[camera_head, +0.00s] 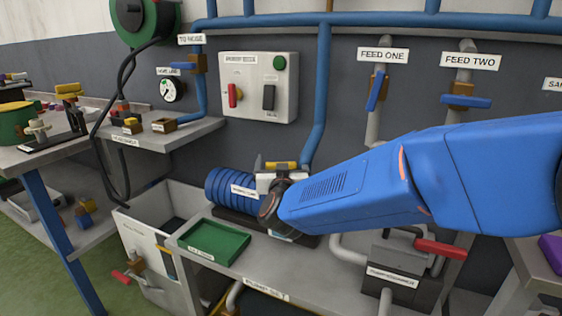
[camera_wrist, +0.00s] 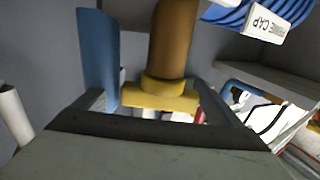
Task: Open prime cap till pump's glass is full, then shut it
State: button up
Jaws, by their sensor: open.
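The blue ribbed pump (camera_head: 228,186) lies on the bench, partly hidden by my gripper (camera_head: 281,170). A yellow crosspiece (camera_head: 282,165) shows between the fingers. In the wrist view, a yellow cap (camera_wrist: 160,97) on a brown stem (camera_wrist: 171,42) sits between the open fingers of my gripper (camera_wrist: 150,95). Its label (camera_wrist: 262,20) reads in part "CAP", next to blue coils. I cannot tell whether a finger touches the cap. I cannot make out the pump's glass or its level in either view.
A green tray (camera_head: 213,241) is at the bench's front left. A blue pipe (camera_head: 322,95) comes down behind the pump. A grey switch box (camera_head: 259,88) is on the wall. A red lever (camera_head: 440,248) is at right, below the feed valves.

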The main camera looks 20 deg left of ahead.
aim_at(271, 163)
jog(key=shift+w+a, duration=0.15)
jog(key=shift+w, duration=0.2)
jog(key=shift+c, duration=0.6)
jog(key=c, duration=0.9)
jog(key=shift+c, duration=0.2)
jog(key=shift+n+y, duration=0.4)
jog(key=shift+y, duration=0.1)
jog(key=shift+s+a+n+g+y, duration=0.15)
jog(key=shift+a+n+g+y, duration=0.05)
jog(key=shift+n+g+y, duration=0.75)
jog(key=shift+s+a+n+g+y, duration=0.25)
jog(key=shift+n+g+y, duration=0.45)
jog(key=shift+y, duration=0.35)
jog(key=shift+s+a+n+g+y, duration=0.1)
jog(key=shift+a+n+g+y, duration=0.1)
jog(key=shift+n+g+y, duration=0.7)
jog(key=shift+s+a+n+g+y, duration=0.15)
jog(key=shift+s+n+g+y, duration=0.1)
jog(key=shift+n+g+y, duration=0.65)
jog(key=shift+s+a+n+g+y, duration=0.1)
jog(key=shift+s+n+g+y, duration=0.35)
jog(key=shift+g, duration=0.8)
jog(key=shift+s+a+n+g+y, duration=0.15)
jog(key=shift+n+g+y, duration=0.4)
jog(key=shift+n+g, duration=0.45)
jog(key=shift+g, duration=0.4)
